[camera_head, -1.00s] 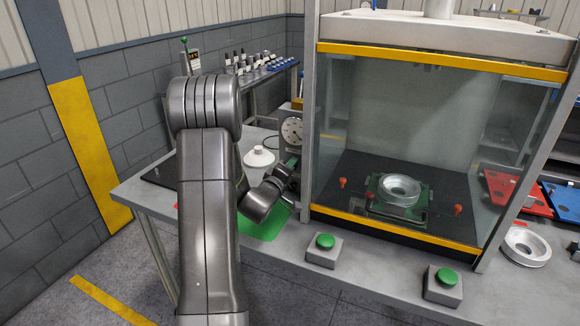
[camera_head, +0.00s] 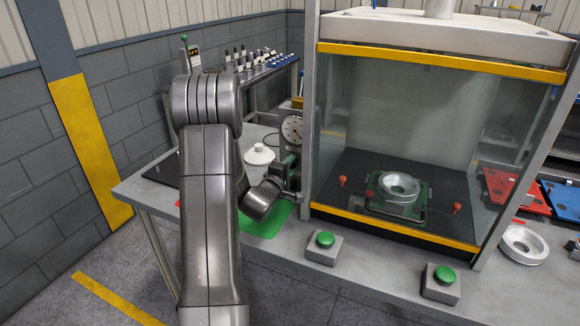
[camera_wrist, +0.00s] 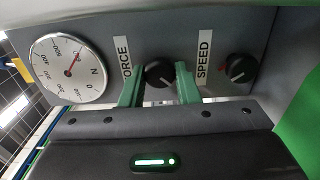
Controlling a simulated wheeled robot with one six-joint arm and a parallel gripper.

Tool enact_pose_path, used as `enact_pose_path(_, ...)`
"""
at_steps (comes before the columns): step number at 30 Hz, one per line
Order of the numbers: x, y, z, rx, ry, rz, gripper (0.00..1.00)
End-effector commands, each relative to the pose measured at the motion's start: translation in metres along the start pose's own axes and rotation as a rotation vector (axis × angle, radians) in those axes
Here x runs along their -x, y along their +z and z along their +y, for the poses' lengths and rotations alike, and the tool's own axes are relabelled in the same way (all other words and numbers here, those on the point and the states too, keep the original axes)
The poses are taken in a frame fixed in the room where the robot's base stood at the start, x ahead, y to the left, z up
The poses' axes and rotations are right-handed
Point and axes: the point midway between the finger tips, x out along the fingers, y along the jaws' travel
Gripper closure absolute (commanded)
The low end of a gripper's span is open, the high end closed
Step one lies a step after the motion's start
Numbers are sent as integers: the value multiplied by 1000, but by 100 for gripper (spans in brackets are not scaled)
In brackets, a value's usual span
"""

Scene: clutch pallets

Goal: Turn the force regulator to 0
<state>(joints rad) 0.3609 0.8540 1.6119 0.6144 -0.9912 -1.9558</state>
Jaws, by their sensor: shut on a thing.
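In the wrist view, the force regulator (camera_wrist: 159,74) is a round black knob beside the label FORCE. My gripper (camera_wrist: 160,84) has green fingers, one on each side of this knob, and is shut on it. The gauge (camera_wrist: 72,69) beside it has a white face marked in N with a red needle pointing into the scale; the exact reading is too small to tell. In the head view, the gauge (camera_head: 292,129) sits on the press's left post, and my arm hides most of the panel below it.
A second black knob (camera_wrist: 239,69), labelled SPEED, is close to the right finger. The glass-fronted press (camera_head: 400,150) holds a metal ring (camera_head: 398,187) on a green fixture. Two green buttons (camera_head: 325,239) (camera_head: 445,275) stand on the bench front. A white lidded object (camera_head: 259,155) stands behind my wrist.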

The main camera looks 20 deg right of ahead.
Motion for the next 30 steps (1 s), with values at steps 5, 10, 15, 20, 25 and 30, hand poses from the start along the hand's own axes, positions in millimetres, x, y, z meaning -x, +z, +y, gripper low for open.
enact_pose_path(5, 0, 0, 0, 1, 0, 1, 94)
enact_pose_path(10, 0, 0, 0, 0, 0, 1, 51)
enact_pose_path(15, 0, 0, 0, -1, 0, 0, 51)
enact_pose_path(20, 7, 0, -1, -1, -1, 1, 51)
enact_pose_path(25, 35, -1, -2, -1, -1, 4, 51)
enact_pose_path(30, 75, -1, -2, -1, -1, 4, 51)
